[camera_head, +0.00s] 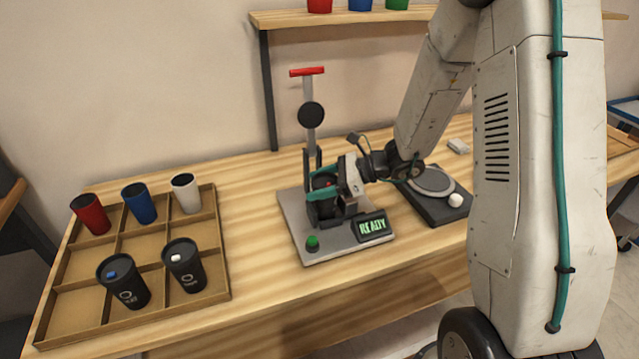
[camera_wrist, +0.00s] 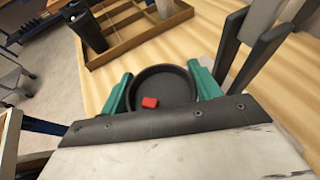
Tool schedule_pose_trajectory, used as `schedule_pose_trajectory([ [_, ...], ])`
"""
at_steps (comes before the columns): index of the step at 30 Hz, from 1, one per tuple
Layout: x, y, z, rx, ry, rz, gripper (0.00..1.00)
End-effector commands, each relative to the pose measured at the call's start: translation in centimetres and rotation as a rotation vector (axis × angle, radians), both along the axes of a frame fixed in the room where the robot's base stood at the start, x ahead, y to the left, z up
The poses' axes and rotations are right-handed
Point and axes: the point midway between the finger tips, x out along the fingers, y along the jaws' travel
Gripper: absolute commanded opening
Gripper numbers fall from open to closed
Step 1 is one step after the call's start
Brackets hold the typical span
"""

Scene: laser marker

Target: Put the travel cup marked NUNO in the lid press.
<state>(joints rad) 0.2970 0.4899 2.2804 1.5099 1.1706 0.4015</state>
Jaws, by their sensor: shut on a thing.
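My gripper (camera_head: 324,186) is at the lid press (camera_head: 311,118), below its black round head. Its teal fingers are shut on a black travel cup (camera_wrist: 172,84) with a red tab on its lid. The held cup is upright at the press, mostly hidden in the head view by the fingers. Its name marking is not visible, and I cannot tell whether its bottom rests in the press. The press has a raised red handle, a grey base (camera_head: 293,219), a green button and a display reading READY.
A wooden tray (camera_head: 222,247) at the left holds red, blue and white cups and two black cups with blue (camera_head: 128,287) and white (camera_head: 187,271) tabs; their names are unreadable. A dark device (camera_head: 437,205) with a round plate stands right of the press.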

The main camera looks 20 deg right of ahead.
Motion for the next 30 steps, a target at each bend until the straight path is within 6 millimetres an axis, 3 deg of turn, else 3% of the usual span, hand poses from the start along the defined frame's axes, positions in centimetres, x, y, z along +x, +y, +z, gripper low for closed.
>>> schedule_pose_trajectory([
  [1, 0.0, 0.1, 0.0, 0.001, 0.000, 0.001, 0.53],
  [3, 0.0, 0.1, 0.0, 0.001, 0.001, 0.001, 0.79],
  [4, 0.0, 0.1, 0.0, 0.001, 0.001, 0.001, 0.84],
  [16, -0.3, -0.8, 0.4, 0.001, -0.001, -0.003, 0.84],
  [30, -3.5, -8.6, 3.9, 0.000, 0.000, -0.003, 0.84],
])
